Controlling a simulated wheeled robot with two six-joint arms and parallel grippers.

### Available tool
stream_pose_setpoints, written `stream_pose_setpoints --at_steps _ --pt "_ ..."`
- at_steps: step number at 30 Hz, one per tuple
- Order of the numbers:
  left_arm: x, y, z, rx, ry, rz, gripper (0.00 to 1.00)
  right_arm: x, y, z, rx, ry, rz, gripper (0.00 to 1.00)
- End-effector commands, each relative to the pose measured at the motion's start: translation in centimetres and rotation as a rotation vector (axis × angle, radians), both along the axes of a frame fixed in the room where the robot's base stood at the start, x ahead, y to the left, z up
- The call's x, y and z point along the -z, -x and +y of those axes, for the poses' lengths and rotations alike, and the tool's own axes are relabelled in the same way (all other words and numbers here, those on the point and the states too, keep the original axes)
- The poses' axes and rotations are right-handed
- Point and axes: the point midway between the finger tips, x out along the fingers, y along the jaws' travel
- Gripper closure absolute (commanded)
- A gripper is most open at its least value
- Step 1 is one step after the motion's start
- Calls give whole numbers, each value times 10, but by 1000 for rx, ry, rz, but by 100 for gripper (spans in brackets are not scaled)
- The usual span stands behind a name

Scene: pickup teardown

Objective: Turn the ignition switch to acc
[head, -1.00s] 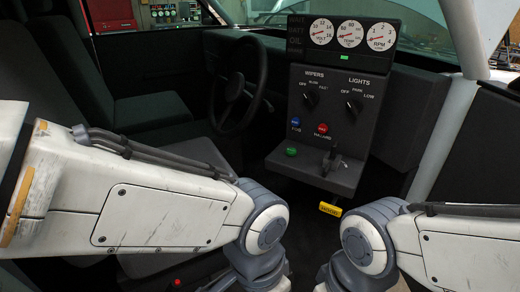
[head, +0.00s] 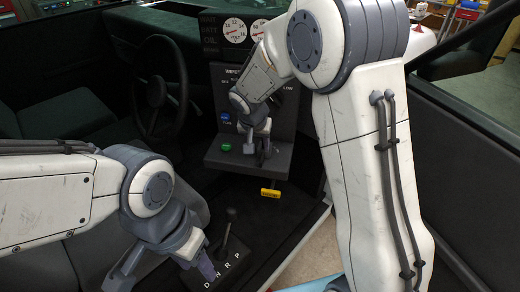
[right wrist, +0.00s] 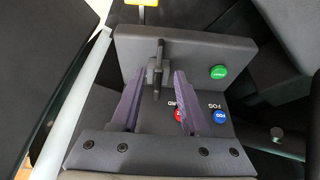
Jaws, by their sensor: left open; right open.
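The dark ignition switch (right wrist: 158,62) stands on the sloped lower ledge of the dash panel. In the right wrist view it sits between the tips of my open right gripper (right wrist: 157,82), with a finger on each side; I cannot tell whether they touch it. In the head view my right gripper (head: 258,138) reaches down to that ledge (head: 225,160) and largely hides the switch. The switch's position marks are not readable. My left gripper (head: 165,272) is open and empty, low at the left beside the gear selector.
A green button (right wrist: 218,72), a red button (right wrist: 178,114) and a blue button (right wrist: 222,117) are near the switch. A yellow tag (head: 270,193) hangs below the ledge. The gear lever (head: 230,215) stands near my left gripper. The steering wheel (head: 158,92) is to the left.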

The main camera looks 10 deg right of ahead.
Motion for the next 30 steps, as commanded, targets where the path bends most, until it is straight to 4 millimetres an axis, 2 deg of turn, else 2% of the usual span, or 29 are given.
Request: stream_pose_setpoints --at_steps 9,15,21,28,30 --pt "-13 0 0 3 0 0 50 54 -17 -10 -3 1 7 55" --pt "-17 0 0 3 0 0 50 80 -27 -14 -2 1 5 55" --pt "-18 0 0 4 0 0 50 90 -31 -16 -4 0 3 55" --pt "-17 0 0 4 0 0 50 90 -31 -16 -3 0 3 55" --pt "-17 0 0 4 0 0 50 90 -31 -16 -3 0 3 82"
